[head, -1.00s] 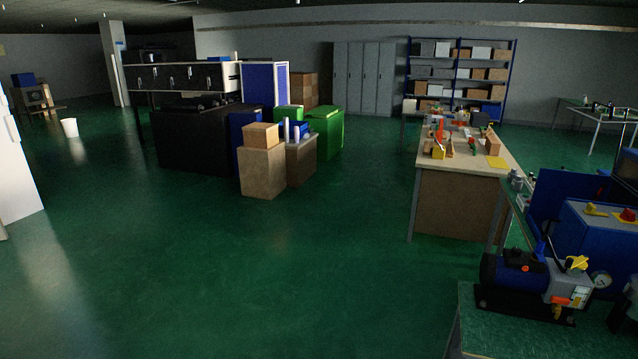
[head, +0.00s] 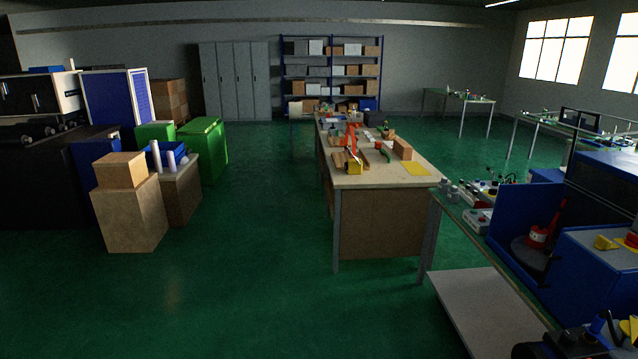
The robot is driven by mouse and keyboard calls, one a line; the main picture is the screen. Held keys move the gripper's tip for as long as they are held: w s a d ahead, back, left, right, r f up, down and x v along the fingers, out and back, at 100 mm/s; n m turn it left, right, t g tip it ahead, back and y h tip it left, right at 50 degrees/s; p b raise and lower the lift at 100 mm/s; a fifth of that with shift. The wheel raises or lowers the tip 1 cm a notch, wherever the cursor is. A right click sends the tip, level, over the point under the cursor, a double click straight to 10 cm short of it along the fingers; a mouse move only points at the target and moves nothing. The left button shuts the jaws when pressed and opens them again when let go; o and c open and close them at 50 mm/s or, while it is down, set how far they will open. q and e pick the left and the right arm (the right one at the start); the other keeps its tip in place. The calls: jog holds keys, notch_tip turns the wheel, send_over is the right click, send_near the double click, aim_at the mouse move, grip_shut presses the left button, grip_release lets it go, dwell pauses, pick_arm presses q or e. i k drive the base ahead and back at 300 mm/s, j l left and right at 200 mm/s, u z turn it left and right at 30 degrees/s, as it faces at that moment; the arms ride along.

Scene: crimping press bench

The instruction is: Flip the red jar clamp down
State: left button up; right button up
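A red clamp-like part (head: 538,236) with a raised red handle sits on a dark round base inside the open blue press machine (head: 599,265) at the right of the head view. I take it to be the red jar clamp; its handle points upward, tilted slightly right. It is small, so finer detail is hard to tell. Neither of my grippers is in view.
A wooden workbench (head: 388,181) with tools stands at centre. A bare grey tabletop (head: 487,308) lies in front of the press. Cardboard boxes (head: 128,215) and green bins (head: 204,150) stand left. The green floor (head: 250,290) is open between.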

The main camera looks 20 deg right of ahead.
aim_at(566, 197)
jog(key=i+z, duration=0.35)
jog(key=i, duration=0.15)
jog(key=i+z, duration=0.4)
jog(key=i+j+z, duration=0.35)
jog(key=i, duration=0.25)
jog(key=i+z, duration=0.3)
jog(key=z, duration=0.15)
jog(key=i+j+z, duration=0.1)
jog(key=i+z, duration=0.2)
jog(key=z, duration=0.15)
jog(key=i+j+z, duration=0.15)
jog(key=z, duration=0.3)
jog(key=i+j+z, duration=0.45)
jog(key=k+l, duration=0.1)
